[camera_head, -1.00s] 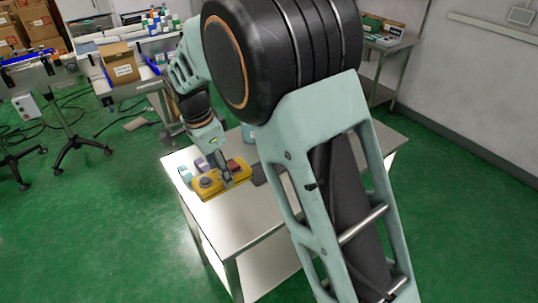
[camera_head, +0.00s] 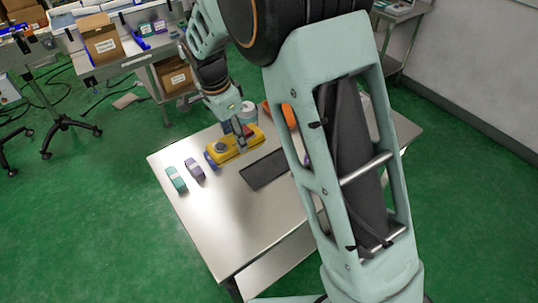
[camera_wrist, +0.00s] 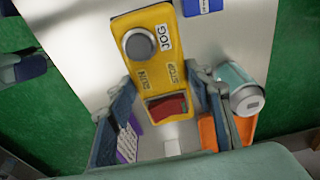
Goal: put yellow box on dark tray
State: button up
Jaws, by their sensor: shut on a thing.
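The yellow box (camera_head: 236,146) has a grey knob, JOG, RUN and STOP labels and a red part, seen close in the wrist view (camera_wrist: 153,70). My gripper (camera_head: 241,140) is shut on it, with one finger on each long side near the red end in the wrist view. The box is over the back left of the steel table; I cannot tell how far it is above the top. The dark tray (camera_head: 266,169) is a flat dark rectangle on the table, to the right of and nearer than the box. My arm hides the table right of it.
A teal item (camera_head: 176,180), a purple item (camera_head: 195,169) and a blue item (camera_head: 211,160) lie left of the tray. A pale cylinder (camera_wrist: 240,88) and an orange item (camera_head: 289,116) are behind it. The table's front left is bare.

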aim_at(250, 132)
jog(key=d, duration=0.1)
jog(key=d+f, duration=0.1)
jog(key=d, duration=0.1)
jog(key=w+d, duration=0.1)
jog(key=shift+d+f+p, duration=0.25)
jog(key=shift+f+p, duration=0.05)
jog(key=shift+p, duration=0.05)
jog(key=d+f, duration=0.1)
jog(key=f, duration=0.1)
jog(key=d+f, duration=0.1)
jog(key=d, duration=0.1)
jog(key=w+d+f+p, duration=0.1)
jog(key=f, duration=0.1)
jog(key=shift+d+f, duration=0.2)
jog(key=shift+f, duration=0.15)
jog(key=f, duration=0.3)
jog(key=shift+d, duration=0.35)
jog(key=shift+w+f, duration=0.1)
jog(key=shift+f, duration=0.25)
jog(key=shift+f, duration=0.2)
jog(key=o, duration=1.6)
jog(key=shift+r, duration=0.15)
